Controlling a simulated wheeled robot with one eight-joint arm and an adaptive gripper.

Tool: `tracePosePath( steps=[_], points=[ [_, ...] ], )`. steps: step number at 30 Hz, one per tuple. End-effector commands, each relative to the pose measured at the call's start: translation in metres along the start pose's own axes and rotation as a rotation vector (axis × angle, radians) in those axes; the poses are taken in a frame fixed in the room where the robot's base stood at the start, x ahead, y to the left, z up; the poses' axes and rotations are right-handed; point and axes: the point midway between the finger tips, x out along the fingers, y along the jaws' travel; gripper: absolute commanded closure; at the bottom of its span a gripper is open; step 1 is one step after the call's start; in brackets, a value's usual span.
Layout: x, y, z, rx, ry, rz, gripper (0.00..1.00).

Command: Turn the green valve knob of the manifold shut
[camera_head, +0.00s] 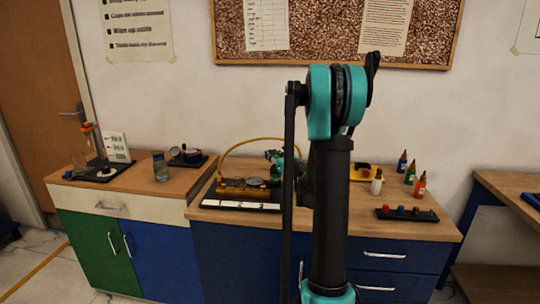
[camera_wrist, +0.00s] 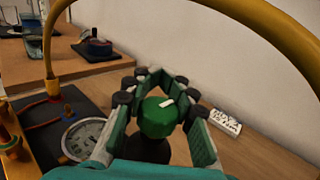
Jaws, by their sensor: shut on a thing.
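The green valve knob (camera_wrist: 158,118) sits on a dark base in the wrist view, with a white pointer mark on its top slanting to the upper right. My gripper (camera_wrist: 161,82) has its teal, black-jointed fingers on both sides of the knob and is shut on it. The manifold (camera_head: 241,190) stands on the bench in the head view, left of my arm. Its round gauge (camera_wrist: 84,139) is left of the gripper in the wrist view; the needle is too small to read. In the head view my arm and gripper (camera_head: 276,158) hide most of the knob.
A yellow hose (camera_wrist: 232,10) arches over the manifold, close to my gripper. Bottles (camera_head: 420,185) and a black tray (camera_head: 406,214) stand at the bench's right. A glass (camera_head: 161,168) stands on the left bench.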

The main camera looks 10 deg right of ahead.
Motion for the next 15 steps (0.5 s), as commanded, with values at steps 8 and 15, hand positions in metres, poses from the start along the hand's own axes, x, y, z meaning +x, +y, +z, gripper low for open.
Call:
tracePosePath(
  steps=[8, 15],
  points=[
    [-0.001, -0.006, 0.000, 0.000, 0.000, -0.232, 1.00],
    [-0.003, -0.013, 0.000, 0.000, 0.000, -0.459, 1.00]
  ],
)
